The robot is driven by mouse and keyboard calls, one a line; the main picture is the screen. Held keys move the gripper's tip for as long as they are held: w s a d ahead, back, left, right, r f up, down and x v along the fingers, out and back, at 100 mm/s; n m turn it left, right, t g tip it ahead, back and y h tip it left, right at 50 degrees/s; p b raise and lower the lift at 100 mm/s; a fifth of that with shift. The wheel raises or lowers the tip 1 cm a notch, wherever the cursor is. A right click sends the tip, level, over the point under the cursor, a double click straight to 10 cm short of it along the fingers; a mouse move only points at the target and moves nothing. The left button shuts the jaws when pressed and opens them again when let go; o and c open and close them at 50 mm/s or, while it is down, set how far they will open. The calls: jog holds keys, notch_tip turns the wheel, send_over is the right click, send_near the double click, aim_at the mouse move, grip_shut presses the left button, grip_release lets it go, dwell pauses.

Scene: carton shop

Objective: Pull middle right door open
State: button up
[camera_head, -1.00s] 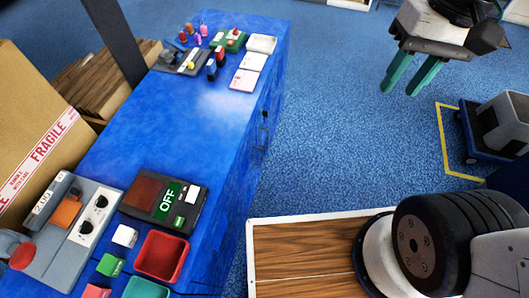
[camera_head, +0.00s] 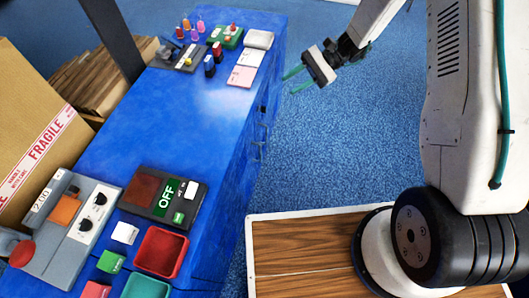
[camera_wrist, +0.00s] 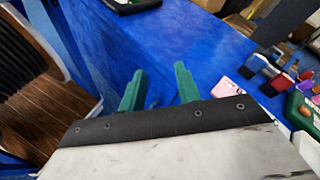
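The blue cabinet (camera_head: 215,125) runs from front to back on the left, with its door side facing right. Dark handles (camera_head: 262,132) show on that side, seen at a steep angle. The door seams are hard to make out, and the doors look shut. My gripper (camera_head: 291,81) is open and empty, its two green fingers apart and pointing left toward the far part of the cabinet's door side. It is apart from the handles. In the wrist view, the open green fingers (camera_wrist: 159,88) point toward the blue cabinet (camera_wrist: 165,45). A small dark shape shows between them, unclear.
The cabinet top holds a dark OFF box (camera_head: 163,199), a red tray (camera_head: 161,252), a grey control panel (camera_head: 70,225) and several small items at the far end. A cardboard box (camera_head: 35,130) stands left. Blue floor (camera_head: 330,150) right of the cabinet is clear.

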jog(key=s+a+f+m+t+y, duration=0.1)
jog(key=f+m+t+y, duration=0.2)
jog(key=f, duration=0.9)
jog(key=s+f+m+t, duration=0.15)
jog(key=f+m, duration=0.25)
jog(key=f, duration=0.7)
jog(key=s+a+f+m+t+y, duration=0.15)
jog(key=f+m+t, duration=0.25)
jog(key=f, duration=0.8)
jog(key=w+a, duration=0.1)
jog(key=a, duration=0.5)
jog(key=shift+w+a+f, duration=0.15)
jog(key=shift+w+a, duration=0.15)
grip_shut()
